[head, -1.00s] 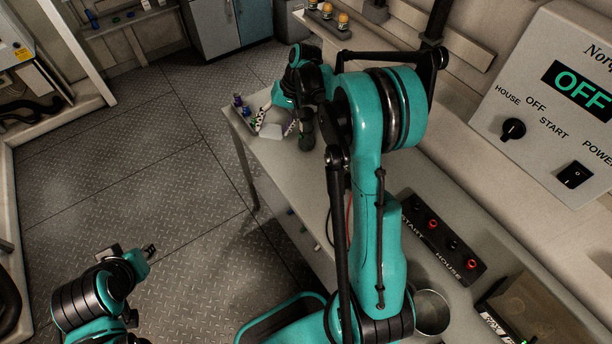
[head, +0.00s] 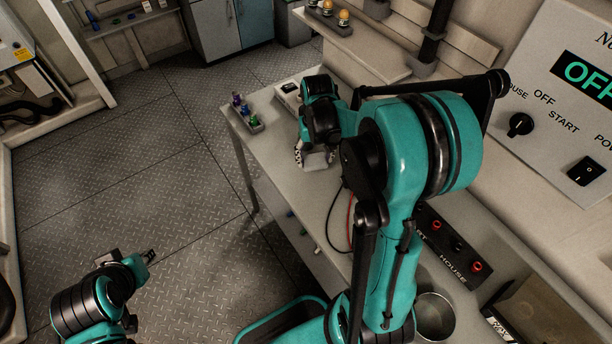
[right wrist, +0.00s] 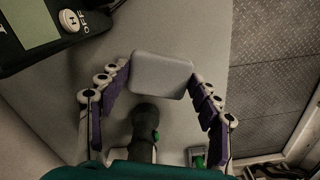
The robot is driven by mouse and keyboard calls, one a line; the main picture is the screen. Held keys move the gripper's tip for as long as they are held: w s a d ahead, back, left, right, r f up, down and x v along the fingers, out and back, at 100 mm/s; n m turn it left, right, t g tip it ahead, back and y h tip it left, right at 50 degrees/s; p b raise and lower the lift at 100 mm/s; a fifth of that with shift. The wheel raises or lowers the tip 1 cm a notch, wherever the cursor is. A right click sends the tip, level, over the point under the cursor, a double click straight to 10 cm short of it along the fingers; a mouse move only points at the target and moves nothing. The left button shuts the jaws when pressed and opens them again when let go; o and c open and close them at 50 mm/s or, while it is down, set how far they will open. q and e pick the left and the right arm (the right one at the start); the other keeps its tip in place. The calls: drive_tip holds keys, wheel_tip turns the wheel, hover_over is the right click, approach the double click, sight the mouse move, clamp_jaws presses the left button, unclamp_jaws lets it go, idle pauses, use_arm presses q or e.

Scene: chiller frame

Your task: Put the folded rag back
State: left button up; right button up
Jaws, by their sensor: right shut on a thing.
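The folded rag (right wrist: 162,75) is a light grey, rounded pad in the right wrist view. It sits between the tips of my right gripper (right wrist: 161,82), which is shut on it from both sides. In the head view the rag (head: 318,160) shows as a pale patch below my right gripper (head: 308,155), over the far part of the bench (head: 285,185). The arm hides part of the grip there, and I cannot tell whether the rag touches the bench. My left gripper (head: 149,257) is at the lower left, away from the bench; its finger opening is unclear.
A dark cylinder with a green spot (right wrist: 145,125) stands close below the rag in the wrist view. A meter with a screen (right wrist: 38,25) lies nearby. A small rack (head: 256,124) with coloured bottles is at the bench's left edge. A shelf (head: 365,45) runs behind.

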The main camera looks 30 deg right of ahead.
sight(306, 165)
drive_tip(key=a+f, duration=0.2)
drive_tip(key=a, duration=0.1)
drive_tip(key=shift+s+b, duration=0.1)
drive_tip(key=shift+b, duration=0.2)
wheel_tip(306, 165, down, 4)
drive_tip(key=shift+r+b, duration=0.1)
drive_tip(key=shift+b, duration=0.8)
drive_tip(key=shift+c, duration=0.5)
drive_tip(key=o, duration=1.1)
